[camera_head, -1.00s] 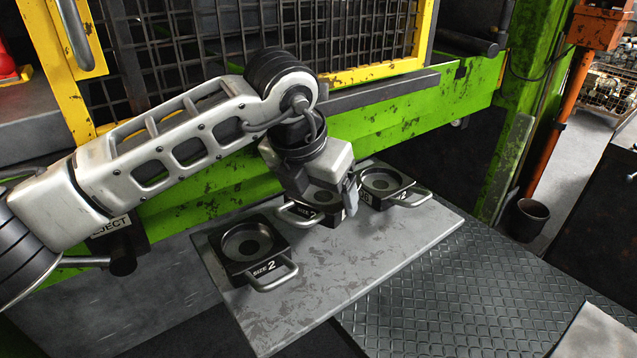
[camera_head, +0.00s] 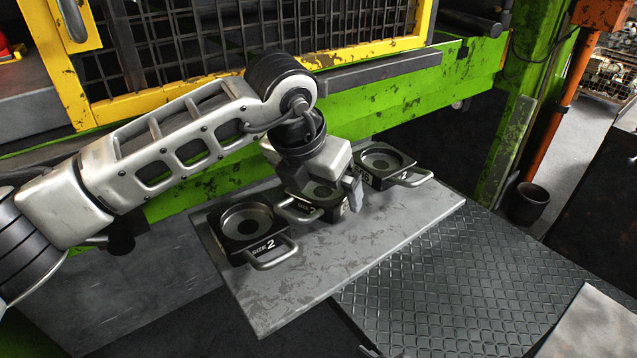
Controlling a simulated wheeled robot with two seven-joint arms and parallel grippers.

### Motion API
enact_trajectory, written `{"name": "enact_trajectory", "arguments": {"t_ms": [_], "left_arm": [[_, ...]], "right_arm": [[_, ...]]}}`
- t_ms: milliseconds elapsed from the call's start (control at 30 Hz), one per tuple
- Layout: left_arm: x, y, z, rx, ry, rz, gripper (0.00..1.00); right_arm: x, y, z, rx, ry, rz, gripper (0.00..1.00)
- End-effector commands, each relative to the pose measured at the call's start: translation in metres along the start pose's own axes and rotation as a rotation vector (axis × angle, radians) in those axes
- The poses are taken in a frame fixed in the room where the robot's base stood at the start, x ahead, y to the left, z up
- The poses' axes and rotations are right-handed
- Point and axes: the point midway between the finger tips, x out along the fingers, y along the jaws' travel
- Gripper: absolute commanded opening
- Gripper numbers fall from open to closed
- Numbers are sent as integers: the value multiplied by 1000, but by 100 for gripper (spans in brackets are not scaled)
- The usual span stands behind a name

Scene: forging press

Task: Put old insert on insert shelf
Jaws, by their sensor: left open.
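Three dark inserts with loop handles stand in a row on the grey metal shelf (camera_head: 330,262). The left insert (camera_head: 243,224) is marked "SIZE 2" and its handle points to the lower right. The middle insert (camera_head: 318,192) is partly hidden by my left gripper (camera_head: 352,200). The right insert (camera_head: 383,160) sits at the shelf's far end with its handle to the right. My left gripper is open, pointing down right over the middle insert. I cannot tell whether it touches that insert. My right gripper is not in view.
The green press frame (camera_head: 400,105) and a yellow-edged mesh guard (camera_head: 260,40) stand behind the shelf. A dark tread-plate surface (camera_head: 450,280) lies to the right. A black bin (camera_head: 528,203) stands at the far right. The shelf's front part is clear.

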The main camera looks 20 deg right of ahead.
Motion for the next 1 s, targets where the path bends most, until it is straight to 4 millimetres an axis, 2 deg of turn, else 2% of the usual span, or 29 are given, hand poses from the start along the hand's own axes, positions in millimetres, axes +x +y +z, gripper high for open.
{"name": "enact_trajectory", "arguments": {"t_ms": [167,400,533,700,1000], "left_arm": [[-29,0,1,3,-6,2,100],[-82,1,1,1,-5,2,100],[-103,1,1,1,-4,2,100],[-118,0,0,1,-2,1,100],[-120,0,0,0,-1,0,100]], "right_arm": [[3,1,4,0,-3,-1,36],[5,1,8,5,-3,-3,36],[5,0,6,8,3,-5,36],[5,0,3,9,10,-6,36],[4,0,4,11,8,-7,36]]}}
